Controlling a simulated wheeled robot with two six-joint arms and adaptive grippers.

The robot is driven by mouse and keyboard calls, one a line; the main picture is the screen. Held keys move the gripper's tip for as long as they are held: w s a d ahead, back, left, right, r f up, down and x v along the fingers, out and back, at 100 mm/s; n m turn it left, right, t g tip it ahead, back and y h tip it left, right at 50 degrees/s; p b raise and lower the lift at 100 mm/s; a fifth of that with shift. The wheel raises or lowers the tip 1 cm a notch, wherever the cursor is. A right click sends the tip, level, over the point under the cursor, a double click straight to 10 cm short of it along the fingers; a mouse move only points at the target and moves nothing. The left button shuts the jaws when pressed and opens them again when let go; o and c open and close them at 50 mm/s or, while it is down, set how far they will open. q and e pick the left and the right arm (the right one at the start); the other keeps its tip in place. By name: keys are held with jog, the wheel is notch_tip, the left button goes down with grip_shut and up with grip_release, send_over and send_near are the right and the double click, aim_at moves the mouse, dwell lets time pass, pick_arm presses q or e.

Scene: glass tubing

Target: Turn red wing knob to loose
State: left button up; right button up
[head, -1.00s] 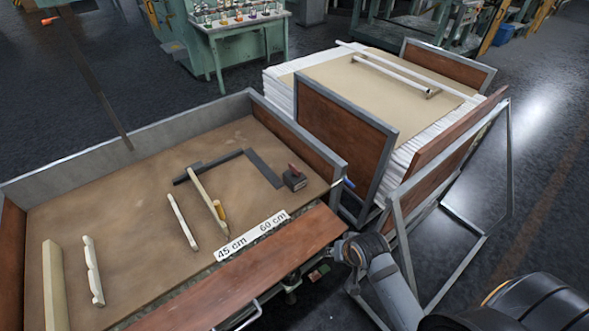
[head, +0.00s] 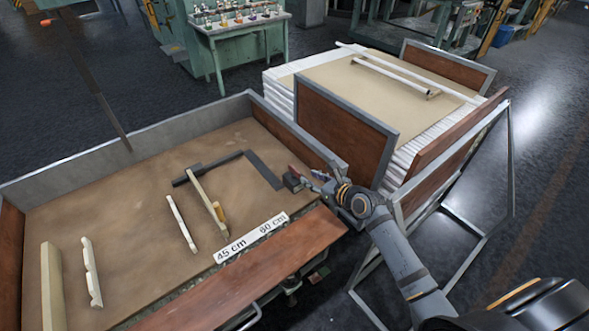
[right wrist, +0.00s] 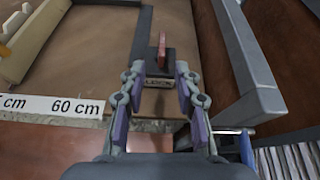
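The red wing knob (right wrist: 161,48) stands upright on a dark block (right wrist: 184,60) at the end of a dark angled bar. In the head view, the knob (head: 294,170) is at the right end of the tan bench, partly crowded by my right gripper (head: 314,180). In the right wrist view, my right gripper (right wrist: 158,78) is open, its two fingers apart, with the knob ahead of and between the fingertips. It does not visibly touch the knob. A pale label with dark letters (right wrist: 159,83) shows on the block's near face. My left gripper is not in view.
The bench's raised grey-edged side wall (right wrist: 246,62) stands close on the right of my gripper. A 45 cm/60 cm scale strip (head: 251,238) lies along the front edge. A wooden bar with a peg (head: 207,202) lies left of the knob. Bare bench surface surrounds these.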

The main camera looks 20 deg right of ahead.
aim_at(295, 169)
jog(key=shift+m, duration=0.3)
jog(key=b+x, duration=0.1)
jog(key=x, duration=0.4)
jog(key=b+x, duration=0.1)
jog(key=x, duration=0.4)
jog(key=shift+w+r, duration=0.1)
jog(key=shift+w, duration=0.3)
grip_shut()
